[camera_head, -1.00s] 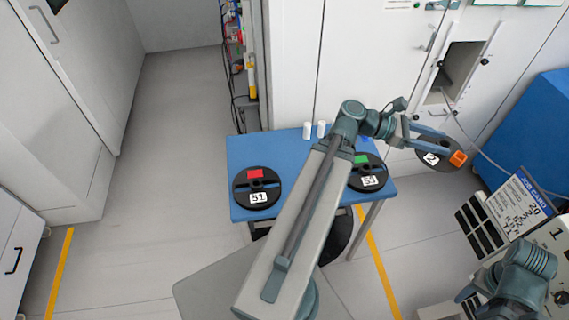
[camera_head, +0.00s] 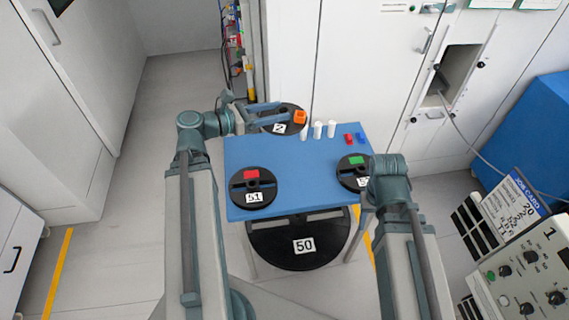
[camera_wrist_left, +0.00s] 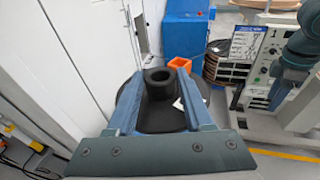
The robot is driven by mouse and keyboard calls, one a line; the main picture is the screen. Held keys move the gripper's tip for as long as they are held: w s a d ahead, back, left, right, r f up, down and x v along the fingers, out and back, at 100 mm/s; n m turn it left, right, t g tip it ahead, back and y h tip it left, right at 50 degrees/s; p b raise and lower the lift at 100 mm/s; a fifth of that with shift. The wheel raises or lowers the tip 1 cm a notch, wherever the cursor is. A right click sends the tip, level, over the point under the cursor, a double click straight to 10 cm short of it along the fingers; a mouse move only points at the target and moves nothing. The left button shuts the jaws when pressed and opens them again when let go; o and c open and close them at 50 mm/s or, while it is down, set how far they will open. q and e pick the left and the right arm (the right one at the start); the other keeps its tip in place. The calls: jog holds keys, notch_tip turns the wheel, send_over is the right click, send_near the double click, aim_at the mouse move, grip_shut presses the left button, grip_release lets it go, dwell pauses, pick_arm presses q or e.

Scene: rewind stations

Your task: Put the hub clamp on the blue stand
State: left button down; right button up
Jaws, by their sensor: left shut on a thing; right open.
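The hub clamp (camera_head: 268,121) appears to be the black round piece with a white label 2 and an orange block. My left gripper (camera_head: 278,112) is shut on it and holds it at the back edge of the blue stand (camera_head: 290,165); I cannot tell its height above the top. In the left wrist view the black clamp (camera_wrist_left: 160,110) sits between the fingers, its ring-shaped hub facing up and the orange block behind. My right arm is over the stand's right front; its gripper is hidden.
On the stand are a black disc labelled 51 (camera_head: 253,198) with a red block, a partly hidden disc with a green block (camera_head: 354,160), white cylinders (camera_head: 318,130) and small red and blue pieces (camera_head: 349,138). A larger disc labelled 50 (camera_head: 285,258) is below. The stand's middle is clear.

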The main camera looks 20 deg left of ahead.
aim_at(253, 151)
pick_arm(q)
jog(key=w+a+f+n+t+y+b, duration=0.1)
jog(key=w+a+f+n+y+b, duration=0.1)
jog(key=w+a+f+b, duration=0.5)
jog(key=w+a+f+n+t+y+b, duration=0.1)
jog(key=w+a+f+y+b, duration=0.2)
jog(key=f+b, duration=0.6)
jog(key=w+a+f+n+t+y+b, duration=0.1)
jog(key=w+a+f+n+b, duration=0.1)
jog(key=w+a+f+b, duration=0.45)
jog(key=f+b, duration=0.3)
jog(key=f, duration=0.1)
jog(key=s+f+b, duration=0.1)
jog(key=f+b, duration=0.3)
jog(key=s+f+b, duration=0.1)
jog(key=f+b, duration=0.3)
jog(key=shift+a, duration=0.3)
jog(key=shift+f+b, duration=0.2)
jog(key=shift+b, duration=0.2)
jog(key=shift+c, duration=1.5)
grip_release()
jog(key=shift+r, duration=0.1)
jog(key=shift+r+p, duration=0.2)
jog(key=shift+p, duration=0.15)
jog(key=v, duration=0.4)
jog(key=p+v, duration=0.1)
jog(key=v, duration=0.7)
jog(key=shift+a+f, duration=0.1)
jog(key=shift+f, duration=0.25)
